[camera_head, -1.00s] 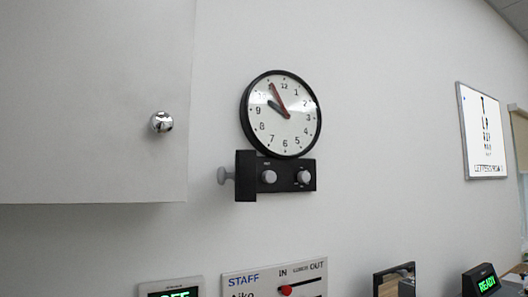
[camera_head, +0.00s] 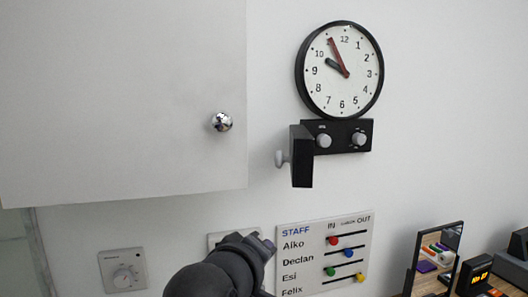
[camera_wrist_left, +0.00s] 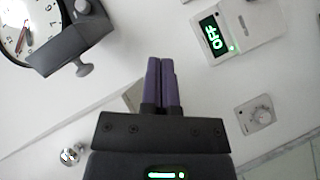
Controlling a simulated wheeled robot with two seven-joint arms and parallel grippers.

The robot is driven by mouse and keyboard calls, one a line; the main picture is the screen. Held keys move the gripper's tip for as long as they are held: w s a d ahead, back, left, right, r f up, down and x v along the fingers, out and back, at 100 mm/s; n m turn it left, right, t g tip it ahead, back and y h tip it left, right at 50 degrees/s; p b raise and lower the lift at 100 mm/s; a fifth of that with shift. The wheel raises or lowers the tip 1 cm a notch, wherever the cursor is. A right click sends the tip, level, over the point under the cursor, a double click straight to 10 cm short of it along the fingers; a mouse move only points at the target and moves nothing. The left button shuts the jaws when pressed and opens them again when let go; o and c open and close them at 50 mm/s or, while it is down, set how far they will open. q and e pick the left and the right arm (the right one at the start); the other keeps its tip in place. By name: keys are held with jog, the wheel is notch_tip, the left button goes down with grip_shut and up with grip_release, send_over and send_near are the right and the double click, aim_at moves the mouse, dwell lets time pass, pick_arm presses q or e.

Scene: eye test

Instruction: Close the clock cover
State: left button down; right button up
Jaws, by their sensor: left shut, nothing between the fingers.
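The round black-rimmed clock (camera_head: 340,70) hangs on the wall above a black control box (camera_head: 348,136) with two grey knobs. The black cover (camera_head: 302,158) stands open at the box's left edge, sticking out from the wall, with a grey knob (camera_head: 281,159) on its left face. In the left wrist view the cover (camera_wrist_left: 70,38) and its knob (camera_wrist_left: 84,69) are at upper left, beside part of the clock (camera_wrist_left: 22,22). My left gripper (camera_head: 266,244) is below the cover, apart from it. Its purple fingers (camera_wrist_left: 162,84) are together and empty. My right gripper is not in view.
A white cabinet (camera_head: 120,100) with a chrome knob (camera_head: 222,121) is left of the clock. The wall between cabinet and cover is bare.

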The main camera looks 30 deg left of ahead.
pick_arm(q)
notch_tip(320, 180, up, 11)
jog(key=s+a+n+t+y, duration=0.1)
jog(key=s+a+n+t, duration=0.15)
jog(key=n, duration=0.35)
jog(key=p+x, duration=0.9)
jog(key=x, duration=0.1)
jog(key=shift+w+r+t+p, duration=0.15)
jog(key=shift+r+t+p, duration=0.2)
jog(key=shift+r+p, duration=0.1)
